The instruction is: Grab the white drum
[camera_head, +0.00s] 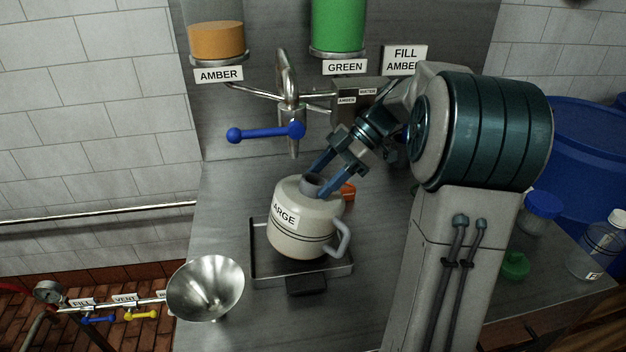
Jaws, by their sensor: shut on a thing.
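The white drum (295,240) is a cream-white vessel with a label ending in "ARGE", dark bands, a side handle and a grey neck on top. It stands upright on a metal tray (262,275) on the grey counter, below the valve spout. My gripper (322,188) comes down from the upper right, with its blue fingers on either side of the grey neck. It is shut on the neck. The fingers and wrist hide part of the drum's top.
A blue-handled valve (265,132) and its spout (292,140) hang just above the drum. A metal funnel (205,288) is at the lower left. An orange object (348,191) lies behind the drum. Blue barrels (580,150) and a clear bottle (603,243) stand right.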

